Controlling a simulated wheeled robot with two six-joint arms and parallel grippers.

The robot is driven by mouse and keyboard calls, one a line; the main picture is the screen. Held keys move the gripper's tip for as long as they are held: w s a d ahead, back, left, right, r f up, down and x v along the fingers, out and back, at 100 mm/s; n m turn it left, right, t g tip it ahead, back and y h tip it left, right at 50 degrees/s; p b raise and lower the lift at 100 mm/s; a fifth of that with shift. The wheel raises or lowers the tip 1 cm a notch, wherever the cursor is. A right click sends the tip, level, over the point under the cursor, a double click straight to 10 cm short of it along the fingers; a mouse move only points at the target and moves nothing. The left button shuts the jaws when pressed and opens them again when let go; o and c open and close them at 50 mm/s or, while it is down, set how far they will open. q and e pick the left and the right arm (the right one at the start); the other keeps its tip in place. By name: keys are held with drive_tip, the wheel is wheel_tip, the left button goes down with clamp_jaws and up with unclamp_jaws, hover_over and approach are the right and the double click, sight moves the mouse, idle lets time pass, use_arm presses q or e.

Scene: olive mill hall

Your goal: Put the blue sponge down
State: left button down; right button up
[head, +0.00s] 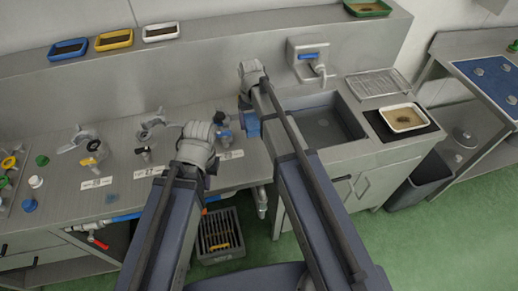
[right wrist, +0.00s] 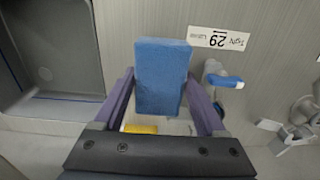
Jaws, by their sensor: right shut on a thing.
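The blue sponge (right wrist: 162,80) is between the two fingers of my right gripper (right wrist: 163,100) in the right wrist view, and the gripper is shut on it. In the head view only part of the sponge (head: 252,126) shows below my right wrist, beside the left edge of the sink. I cannot tell whether the sponge touches the steel counter (head: 120,205). My left gripper (head: 207,172) points down over the front part of the counter; its fingers are mostly hidden behind its wrist, so its opening does not show.
The sink basin (head: 322,122) is right of my right gripper, with a blue-handled tap (head: 313,58) behind. Valves, including one with a blue handle (right wrist: 225,82), and labels stand on the counter. A tray (head: 403,117) lies right of the sink. A grey crate (head: 217,240) is on the floor.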

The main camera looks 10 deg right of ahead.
drive_tip(key=s+d+r+p, duration=0.1)
drive_tip(key=s+d, duration=0.3)
drive_tip(key=s, duration=0.3)
drive_tip(key=b, duration=0.6)
hover_over(267, 156)
wheel_tip(267, 156, down, 6)
drive_tip(key=shift+a+f, duration=0.1)
wheel_tip(267, 156, down, 4)
drive_tip(key=b, duration=0.4)
drive_tip(key=shift+r, duration=0.2)
drive_tip(key=shift+f, duration=0.2)
drive_tip(key=o, duration=1.1)
drive_tip(key=shift+o, duration=0.2)
